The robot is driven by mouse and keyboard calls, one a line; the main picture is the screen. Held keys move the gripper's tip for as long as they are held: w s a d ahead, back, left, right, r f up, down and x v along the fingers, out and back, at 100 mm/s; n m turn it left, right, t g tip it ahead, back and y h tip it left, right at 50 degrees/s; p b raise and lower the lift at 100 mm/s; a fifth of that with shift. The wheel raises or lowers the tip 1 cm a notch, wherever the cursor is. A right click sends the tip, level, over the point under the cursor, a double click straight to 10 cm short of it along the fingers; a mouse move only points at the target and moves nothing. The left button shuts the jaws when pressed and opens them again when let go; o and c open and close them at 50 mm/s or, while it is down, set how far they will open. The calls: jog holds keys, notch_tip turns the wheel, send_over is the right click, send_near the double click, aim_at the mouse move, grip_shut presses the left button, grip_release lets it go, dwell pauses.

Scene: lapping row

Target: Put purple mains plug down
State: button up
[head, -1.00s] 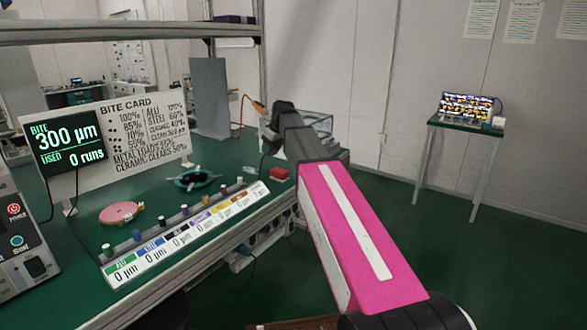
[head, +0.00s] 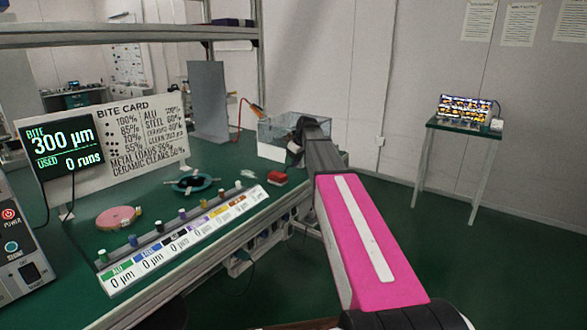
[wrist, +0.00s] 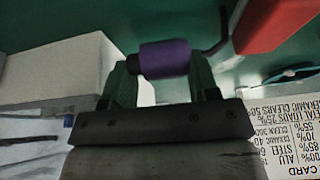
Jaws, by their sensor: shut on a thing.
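The purple mains plug (wrist: 165,59) shows in the wrist view, held between the two fingers of my gripper (wrist: 163,80). A dark cable runs off from its right side. The green bench top lies beyond it; I cannot tell whether the plug touches it. In the head view my gripper (head: 303,130) is at the far right end of the bench, in front of the clear-walled box. My arm hides the plug there.
A red block (head: 277,180) lies on the bench left of my gripper, near the clear-walled box (head: 290,130).

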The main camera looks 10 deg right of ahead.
aim_at(293, 167)
jog(key=shift+f, duration=1.85)
jog(key=shift+f, duration=0.15)
jog(key=o, duration=1.3)
jog(key=v, duration=1.2)
